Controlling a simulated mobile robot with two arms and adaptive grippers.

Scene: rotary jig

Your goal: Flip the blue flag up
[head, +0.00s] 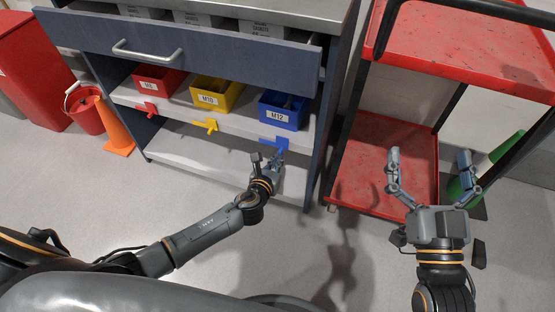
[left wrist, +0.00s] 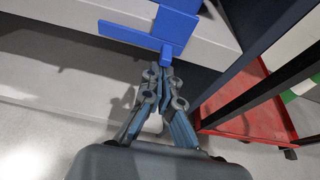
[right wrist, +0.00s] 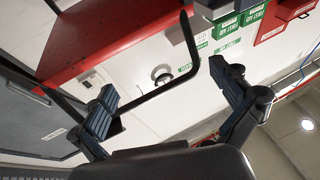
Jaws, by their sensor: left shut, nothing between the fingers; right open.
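The blue flag (head: 270,142) is on the shelf's front edge below the blue M12 bin (head: 284,110). In the left wrist view the blue flag (left wrist: 140,35) shows a long flat arm to the left and a short stub towards my fingers. My left gripper (head: 279,156) is shut and empty, just below the flag. In the left wrist view its fingertips (left wrist: 161,68) are at the lower end of the stub; I cannot tell whether they touch. My right gripper (head: 432,160) is open and empty in front of the red cart, well away from the flag.
A yellow flag (head: 207,124) and a red flag (head: 148,108) sit on the same shelf edge, under the yellow bin (head: 216,94) and the red bin (head: 158,80). A partly open drawer (head: 190,55) overhangs the bins. The red cart (head: 385,165) stands to the right.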

